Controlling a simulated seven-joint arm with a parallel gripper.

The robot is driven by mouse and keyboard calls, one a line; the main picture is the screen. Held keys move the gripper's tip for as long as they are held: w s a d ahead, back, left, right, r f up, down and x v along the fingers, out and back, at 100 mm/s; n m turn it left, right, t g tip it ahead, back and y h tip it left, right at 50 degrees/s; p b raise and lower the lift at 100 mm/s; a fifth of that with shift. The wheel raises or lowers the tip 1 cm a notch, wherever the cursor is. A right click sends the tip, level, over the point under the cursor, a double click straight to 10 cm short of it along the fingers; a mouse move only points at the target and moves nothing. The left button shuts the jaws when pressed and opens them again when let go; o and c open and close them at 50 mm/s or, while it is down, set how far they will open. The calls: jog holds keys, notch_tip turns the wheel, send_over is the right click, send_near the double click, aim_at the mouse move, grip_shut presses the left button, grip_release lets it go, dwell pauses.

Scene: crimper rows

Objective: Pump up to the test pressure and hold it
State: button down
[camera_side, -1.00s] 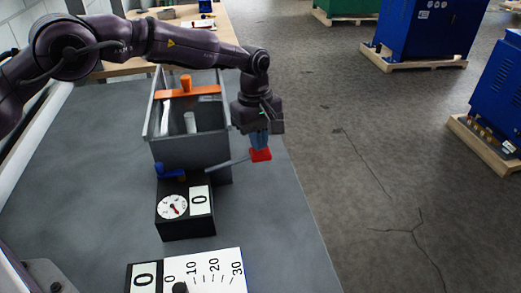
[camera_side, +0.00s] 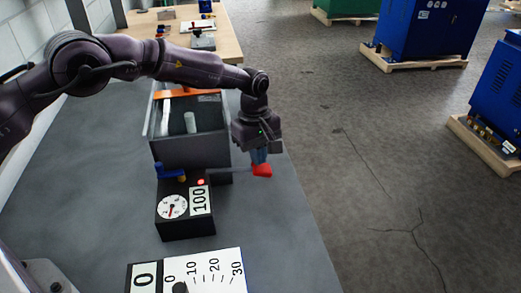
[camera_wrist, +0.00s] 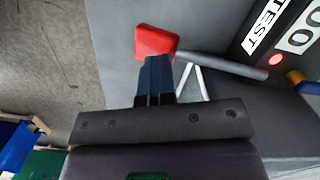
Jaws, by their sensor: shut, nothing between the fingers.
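The test pump is a black box (camera_side: 177,222) with a round white dial (camera_side: 172,207) and a white display (camera_side: 200,200) reading 100. A red lamp (camera_side: 200,182) on it is lit; it also glows beside a TEST label in the wrist view (camera_wrist: 275,60). The pump's grey lever ends in a red pad (camera_side: 262,171), which also shows in the wrist view (camera_wrist: 154,41). My gripper (camera_side: 260,161) is shut and empty, its blue fingertips at the pad, apparently pressing on its top. A blue handle (camera_side: 171,171) with a yellow part sits on the box's top left.
A grey open tank (camera_side: 188,152) with an orange bar (camera_side: 190,94) stands behind the pump, partly hidden by my arm. A white panel (camera_side: 210,270) in front has a 0-to-30 scale and a separate 0 display (camera_side: 145,277).

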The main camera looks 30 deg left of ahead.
jog(key=a, duration=0.1)
jog(key=w+a+r, duration=0.1)
jog(key=a, duration=0.1)
jog(key=shift+w+a+r, duration=0.1)
jog(key=shift+w+r, duration=0.15)
jog(key=shift+w, duration=0.15)
jog(key=shift+r, duration=0.1)
notch_tip(320, 180, up, 7)
jog(key=s+d, duration=0.1)
jog(key=d, duration=0.1)
jog(key=shift+s+f, duration=0.1)
jog(key=shift+f, duration=0.1)
dwell(0.7)
dwell(0.7)
